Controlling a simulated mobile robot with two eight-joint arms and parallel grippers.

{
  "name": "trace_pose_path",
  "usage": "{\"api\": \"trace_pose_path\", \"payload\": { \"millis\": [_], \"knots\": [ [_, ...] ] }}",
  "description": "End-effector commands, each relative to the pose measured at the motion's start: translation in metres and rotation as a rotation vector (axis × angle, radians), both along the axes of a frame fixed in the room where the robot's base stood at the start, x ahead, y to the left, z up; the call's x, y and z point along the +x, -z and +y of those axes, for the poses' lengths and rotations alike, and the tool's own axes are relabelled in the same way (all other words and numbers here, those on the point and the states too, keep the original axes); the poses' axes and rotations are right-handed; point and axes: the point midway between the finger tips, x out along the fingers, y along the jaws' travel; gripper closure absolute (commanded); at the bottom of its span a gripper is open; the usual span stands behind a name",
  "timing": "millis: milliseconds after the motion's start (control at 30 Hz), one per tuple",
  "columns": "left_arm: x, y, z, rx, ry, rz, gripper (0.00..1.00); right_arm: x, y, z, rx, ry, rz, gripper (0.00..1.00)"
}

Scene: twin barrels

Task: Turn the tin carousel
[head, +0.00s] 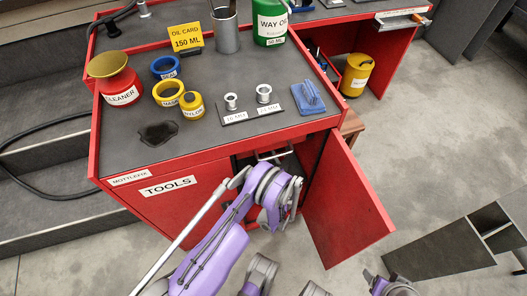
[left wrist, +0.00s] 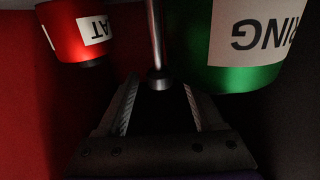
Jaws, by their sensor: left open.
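The tin carousel is inside the red cabinet under the bench; in the left wrist view a metal post (left wrist: 155,40) hangs between two tins. A red tin (left wrist: 75,32) with a white label ending in "AT" is at the upper left. A larger green tin (left wrist: 235,70) labelled "RING" is at the upper right. Both labels look upside down. My left gripper (left wrist: 158,90) is open, its fingers apart with the post's end between or just beyond the tips; contact cannot be told. In the head view my left arm reaches into the dark opening, which hides the tins.
The cabinet door (head: 345,205) stands open to the right of my arm. A yellow can (head: 357,75) stands behind.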

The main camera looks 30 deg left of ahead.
Motion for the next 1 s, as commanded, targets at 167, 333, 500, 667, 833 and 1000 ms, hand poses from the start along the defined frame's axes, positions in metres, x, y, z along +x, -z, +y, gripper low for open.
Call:
{"api": "trace_pose_path", "payload": {
  "millis": [167, 333, 500, 667, 833, 1000],
  "knots": [
    [-0.0001, 0.0002, -0.0002, 0.0, 0.0, 0.0, 0.31, -0.0001, 0.0001, 0.0, 0.0, 0.0, 0.0, 0.31],
    [-0.0001, 0.0001, -0.0001, 0.0, 0.0, 0.0, 0.53, -0.0001, 0.0001, 0.0, 0.0, 0.0, 0.0, 0.31],
    [0.0, 0.0001, 0.0, 0.0, 0.0, 0.0, 0.84, -0.0001, 0.0001, 0.0, 0.0, 0.0, 0.0, 0.31],
    [0.0001, 0.0001, 0.0001, 0.0, 0.0, 0.0, 1.0, 0.0, 0.0001, 0.0, 0.0, 0.0, 0.0, 0.31],
    [0.0001, 0.0, 0.0001, 0.0, 0.0, 0.0, 1.0, 0.0, 0.0, 0.0, 0.0, 0.0, 0.0, 0.31],
    [0.0001, -0.0001, 0.0002, 0.0, 0.0, 0.0, 1.0, 0.0, 0.0, 0.0, 0.0, 0.0, 0.0, 0.31]
  ]
}}
